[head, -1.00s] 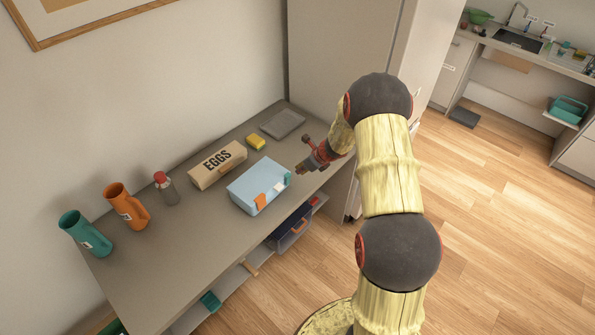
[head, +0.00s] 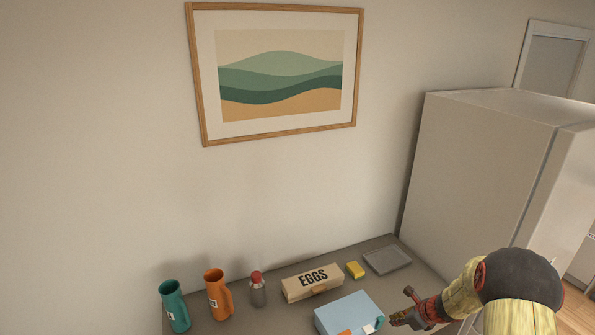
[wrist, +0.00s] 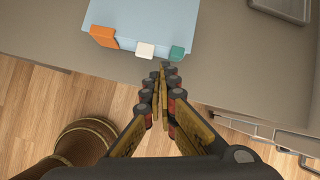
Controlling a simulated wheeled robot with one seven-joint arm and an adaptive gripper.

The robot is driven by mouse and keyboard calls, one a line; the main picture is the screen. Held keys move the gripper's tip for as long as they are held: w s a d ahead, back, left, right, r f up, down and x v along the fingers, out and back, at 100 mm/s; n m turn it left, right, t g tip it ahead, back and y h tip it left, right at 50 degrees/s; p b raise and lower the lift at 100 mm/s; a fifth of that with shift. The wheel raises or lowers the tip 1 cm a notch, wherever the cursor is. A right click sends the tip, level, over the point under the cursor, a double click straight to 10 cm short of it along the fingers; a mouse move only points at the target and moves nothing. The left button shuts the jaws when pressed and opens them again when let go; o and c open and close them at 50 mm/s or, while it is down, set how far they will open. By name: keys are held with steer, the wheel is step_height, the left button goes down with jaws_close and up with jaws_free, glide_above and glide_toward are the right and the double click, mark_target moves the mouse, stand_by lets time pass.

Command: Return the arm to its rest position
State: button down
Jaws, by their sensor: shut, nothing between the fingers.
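My gripper (head: 397,319) is at the lower right of the head view, beside the right end of a light blue box (head: 348,312) on the counter. In the wrist view my gripper (wrist: 165,70) has its fingers together with nothing between them. There its tips lie near the front edge of the blue box (wrist: 155,22), over the counter's front edge. An orange piece (wrist: 103,36), a white piece (wrist: 145,50) and a teal piece (wrist: 177,53) sit along that box edge. My arm is bent, and its lower part is out of the head view.
On the grey counter (head: 285,318) stand a teal jug (head: 174,308), an orange jug (head: 217,295), a red-capped bottle (head: 257,291), an egg carton (head: 312,284), a yellow sponge (head: 355,270) and a grey tray (head: 388,261). A tall fridge (head: 480,170) stands at right. A picture (head: 280,75) hangs above.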

steer(key=s+a+r+n+h+b, duration=0.1)
steer(key=s+a+r+n+b, duration=0.4)
steer(key=s+n, duration=0.4)
steer(key=s+a+r+n+h+b, duration=0.1)
steer(key=s+a+r+n+b, duration=0.4)
steer(key=s, duration=1)
steer(key=s+a+r+n+h+b, duration=0.1)
steer(key=s+a+r+n+b, duration=0.4)
steer(key=s+a+n+b, duration=0.3)
steer(key=shift+s+n+b, duration=1.7)
steer(key=shift+s+n, duration=0.45)
steer(key=shift+n, duration=1.05)
steer(key=shift+r, duration=0.1)
